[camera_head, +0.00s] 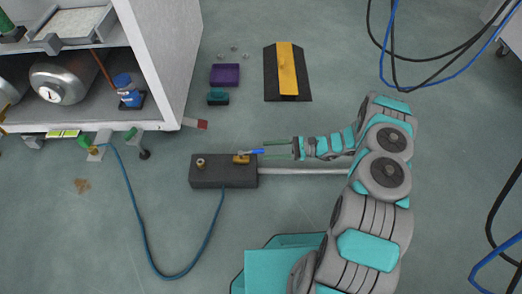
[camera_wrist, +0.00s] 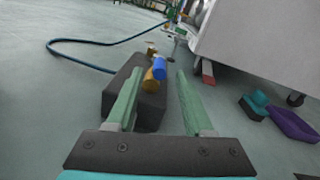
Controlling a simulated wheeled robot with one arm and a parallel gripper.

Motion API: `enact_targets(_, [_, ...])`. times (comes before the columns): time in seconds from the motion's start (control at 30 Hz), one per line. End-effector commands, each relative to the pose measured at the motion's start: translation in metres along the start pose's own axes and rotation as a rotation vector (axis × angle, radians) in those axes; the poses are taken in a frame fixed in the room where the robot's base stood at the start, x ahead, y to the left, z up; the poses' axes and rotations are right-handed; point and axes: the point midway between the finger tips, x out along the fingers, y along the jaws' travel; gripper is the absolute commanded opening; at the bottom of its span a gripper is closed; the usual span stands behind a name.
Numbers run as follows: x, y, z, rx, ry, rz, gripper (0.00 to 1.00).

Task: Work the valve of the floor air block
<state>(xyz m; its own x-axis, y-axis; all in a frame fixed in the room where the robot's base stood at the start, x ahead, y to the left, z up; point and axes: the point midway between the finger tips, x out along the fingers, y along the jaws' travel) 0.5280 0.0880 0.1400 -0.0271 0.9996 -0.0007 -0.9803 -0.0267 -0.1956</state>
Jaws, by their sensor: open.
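The floor air block (camera_head: 222,174) is a dark oblong block lying on the floor in the head view. I see no clear contact.
A brass fitting (camera_head: 200,162) stands on the block's left end. A blue hose (camera_head: 150,258) loops from the block to the white cabinet (camera_head: 165,60). A purple block (camera_head: 225,75), a teal piece (camera_head: 218,98) and a black-and-yellow plate (camera_head: 287,72) lie behind.

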Motion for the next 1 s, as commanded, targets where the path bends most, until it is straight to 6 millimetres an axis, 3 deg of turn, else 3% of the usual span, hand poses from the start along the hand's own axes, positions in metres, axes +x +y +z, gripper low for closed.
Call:
enact_targets(0.1, [0.019,0.002,0.000,0.002,-0.001,0.005,0.52])
enact_targets(0.3, [0.036,0.000,0.001,-0.001,-0.002,0.002,0.52])
enact_targets(0.63, [0.040,0.001,0.001,0.000,-0.001,0.002,0.51])
enact_targets(1.0, [0.039,0.001,0.000,0.000,-0.001,0.002,0.09])
